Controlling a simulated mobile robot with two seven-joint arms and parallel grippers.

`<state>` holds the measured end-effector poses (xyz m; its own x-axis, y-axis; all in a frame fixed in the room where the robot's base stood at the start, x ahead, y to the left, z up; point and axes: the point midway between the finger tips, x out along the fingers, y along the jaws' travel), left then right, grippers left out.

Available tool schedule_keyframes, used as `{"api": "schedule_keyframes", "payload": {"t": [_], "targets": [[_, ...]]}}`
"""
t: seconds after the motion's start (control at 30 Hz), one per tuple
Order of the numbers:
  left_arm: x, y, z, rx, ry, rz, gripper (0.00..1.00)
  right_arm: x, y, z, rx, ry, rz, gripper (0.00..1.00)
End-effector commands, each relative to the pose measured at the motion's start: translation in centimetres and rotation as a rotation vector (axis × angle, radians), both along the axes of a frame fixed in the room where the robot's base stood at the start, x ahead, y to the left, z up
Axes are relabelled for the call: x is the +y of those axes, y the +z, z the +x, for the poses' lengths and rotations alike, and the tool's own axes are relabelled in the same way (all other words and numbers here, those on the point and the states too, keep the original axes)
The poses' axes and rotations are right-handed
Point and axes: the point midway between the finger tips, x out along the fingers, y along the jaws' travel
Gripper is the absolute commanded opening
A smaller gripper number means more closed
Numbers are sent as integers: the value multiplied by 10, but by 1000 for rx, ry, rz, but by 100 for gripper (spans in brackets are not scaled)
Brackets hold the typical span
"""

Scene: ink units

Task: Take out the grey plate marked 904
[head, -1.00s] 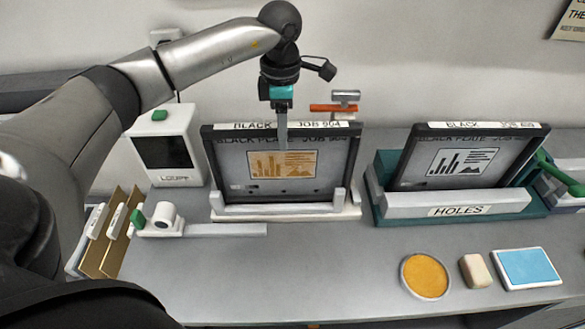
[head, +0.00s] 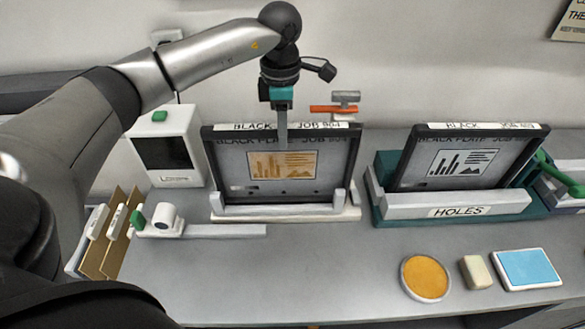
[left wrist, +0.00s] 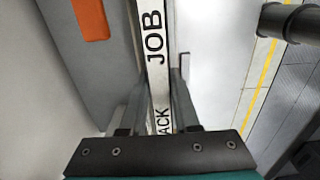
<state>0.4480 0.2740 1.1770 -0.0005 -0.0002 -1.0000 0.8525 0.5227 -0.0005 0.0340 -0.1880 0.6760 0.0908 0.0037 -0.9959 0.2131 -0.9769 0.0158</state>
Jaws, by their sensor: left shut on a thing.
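The grey plate marked 904 (head: 230,168) stands upright, leaning back slightly, in a white holder (head: 290,212) in the head view. It has a dark frame, a tan printed picture and a white top strip reading BLACK, JOB 904. My left gripper (head: 281,138) comes down from above onto the middle of its top edge and is shut on it. In the left wrist view the lettered top strip (left wrist: 154,50) runs between the two fingers (left wrist: 157,108). The gripper covers the middle of the strip in the head view. My right gripper is not in view.
A similar dark-framed plate (head: 500,172) stands in a teal holder labelled HOLES (head: 458,211) at right. A white loupe box (head: 165,150) and upright tan boards (head: 107,245) are at left. An orange disc (head: 425,278), a block (head: 475,272) and a blue pad (head: 528,269) lie in front.

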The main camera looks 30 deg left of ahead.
Motion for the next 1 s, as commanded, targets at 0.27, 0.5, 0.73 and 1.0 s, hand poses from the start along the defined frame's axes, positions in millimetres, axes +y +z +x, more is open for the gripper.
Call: {"api": "schedule_keyframes", "payload": {"t": [0.27, 0.5, 0.73, 1.0], "targets": [[0, 30, 1, -3, 0, -1, 0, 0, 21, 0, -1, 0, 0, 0], [0, 59, 1, -4, 0, -1, 0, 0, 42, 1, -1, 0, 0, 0], [0, 87, 1, -4, 1, 0, 0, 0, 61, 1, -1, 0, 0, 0], [0, 112, 1, -3, 0, -1, 0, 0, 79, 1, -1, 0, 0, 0]]}}
